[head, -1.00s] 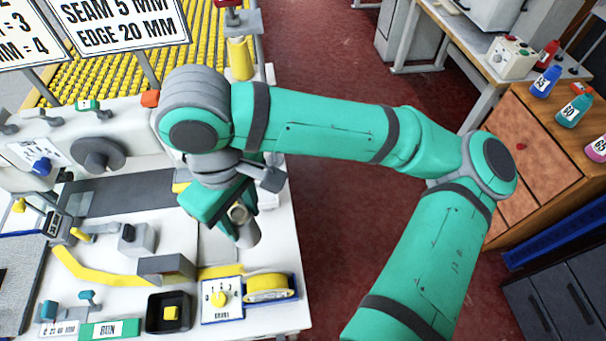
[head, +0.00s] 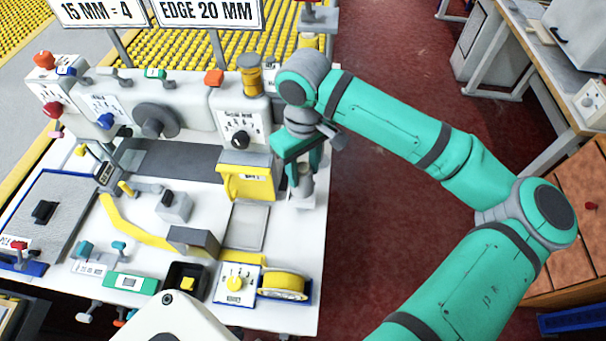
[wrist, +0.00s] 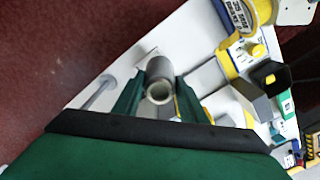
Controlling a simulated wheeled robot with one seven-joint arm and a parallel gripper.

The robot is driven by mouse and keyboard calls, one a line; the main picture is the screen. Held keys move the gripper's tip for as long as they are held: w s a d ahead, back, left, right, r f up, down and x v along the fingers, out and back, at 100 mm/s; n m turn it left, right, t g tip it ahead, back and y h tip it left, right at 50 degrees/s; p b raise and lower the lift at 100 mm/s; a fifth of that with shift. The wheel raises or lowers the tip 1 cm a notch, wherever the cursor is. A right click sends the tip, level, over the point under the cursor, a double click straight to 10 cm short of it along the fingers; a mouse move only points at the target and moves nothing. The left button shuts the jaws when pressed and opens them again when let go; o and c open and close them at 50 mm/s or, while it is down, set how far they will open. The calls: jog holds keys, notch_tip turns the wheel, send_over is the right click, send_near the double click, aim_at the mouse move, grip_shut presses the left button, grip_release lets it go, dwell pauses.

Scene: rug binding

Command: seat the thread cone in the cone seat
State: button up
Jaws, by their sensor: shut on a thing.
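The thread cone (head: 304,186) is a small grey cone. My gripper (head: 298,165) is shut on it near the right edge of the white table (head: 295,235).
A yellow bin (head: 248,182) stands just left of my gripper. A grey machine body with a black dial (head: 240,139) stands behind it. A thin grey rod (wrist: 98,92) shows near the cone in the wrist view. Red floor lies to the right.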

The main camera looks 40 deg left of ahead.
jog(key=shift+w+a+f, duration=0.3)
jog(key=shift+a+f, duration=0.05)
jog(key=shift+f, duration=0.2)
jog(key=shift+w+a+f, duration=0.3)
jog(key=shift+a+f, duration=0.05)
jog(key=shift+f, duration=0.15)
jog(key=shift+w+f, duration=0.1)
jog(key=shift+f, duration=1.45)
jog(key=shift+f, duration=0.1)
jog(key=o, duration=1.2)
notch_tip(320, 180, up, 12)
jog(key=shift+r, duration=0.15)
jog(key=shift+w, duration=0.1)
